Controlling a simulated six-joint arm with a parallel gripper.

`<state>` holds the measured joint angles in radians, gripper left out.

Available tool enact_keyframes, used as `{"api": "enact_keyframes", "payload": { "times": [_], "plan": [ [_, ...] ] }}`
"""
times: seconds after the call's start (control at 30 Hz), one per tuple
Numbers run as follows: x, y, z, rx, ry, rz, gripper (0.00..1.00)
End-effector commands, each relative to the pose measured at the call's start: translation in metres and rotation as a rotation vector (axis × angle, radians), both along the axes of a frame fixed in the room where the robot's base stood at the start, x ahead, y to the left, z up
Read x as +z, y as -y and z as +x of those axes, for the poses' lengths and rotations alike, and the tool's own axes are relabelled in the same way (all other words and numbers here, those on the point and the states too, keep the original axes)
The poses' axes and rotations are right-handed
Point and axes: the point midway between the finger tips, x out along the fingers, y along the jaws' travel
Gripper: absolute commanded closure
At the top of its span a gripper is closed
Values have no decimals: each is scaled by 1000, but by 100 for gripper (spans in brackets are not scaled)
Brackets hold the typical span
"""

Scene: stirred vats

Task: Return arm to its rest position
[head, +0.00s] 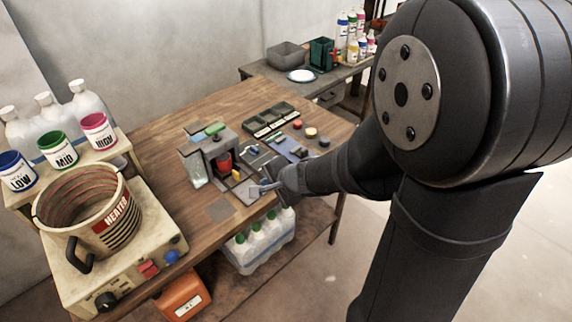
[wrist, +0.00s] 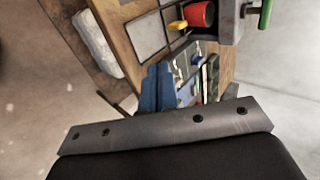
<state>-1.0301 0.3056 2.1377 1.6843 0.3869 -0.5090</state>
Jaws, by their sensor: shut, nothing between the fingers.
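My arm reaches in from the right in the head view and extends over the front edge of the wooden table (head: 150,140). My gripper (head: 262,188) is above that edge, in front of a grey machine (head: 222,146) with a red cup (head: 223,162) inside. In the wrist view, the blue fingers of my gripper (wrist: 158,70) lie side by side, closed and empty. The red cup (wrist: 201,14) and a yellow part (wrist: 177,25) appear beyond them.
A heater pot (head: 85,205) stands at the left, with LOW, MID and HIGH tubs (head: 57,150) behind it. A side table (head: 257,69) stands at the back. Open floor lies at the right.

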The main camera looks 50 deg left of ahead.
Motion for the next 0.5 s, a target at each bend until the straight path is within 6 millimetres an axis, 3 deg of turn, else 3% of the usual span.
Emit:
{"api": "enact_keyframes", "payload": {
  "times": [0.5],
  "plan": [
    [-5, -4, 0, 0, -1, -2, 100]
  ]
}}
